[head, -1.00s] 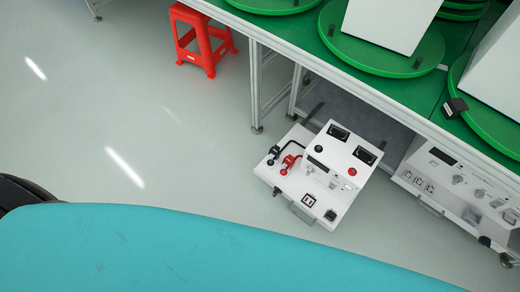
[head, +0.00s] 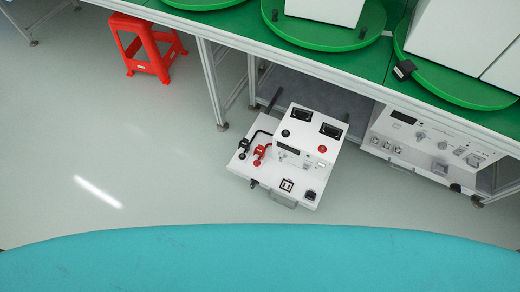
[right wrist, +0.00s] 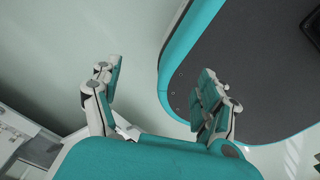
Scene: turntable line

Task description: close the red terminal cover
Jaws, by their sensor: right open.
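The red terminal cover (head: 260,150) is a small red part at the left of a white instrument (head: 306,150) on a pulled-out shelf, in the head view. A black cover and cable (head: 245,143) sit just left of it. Whether the red cover is open or shut is too small to tell. My right gripper (right wrist: 158,88) shows in the right wrist view, with its fingers apart and nothing between them. The instrument's red cover cannot be made out in that view. My left gripper is in neither view.
A workbench with green turntables (head: 325,30) and white boxes stands above the shelf. A second instrument (head: 430,140) sits under the bench at right. A red stool (head: 147,47) stands at the upper left. Floor left of the shelf is clear.

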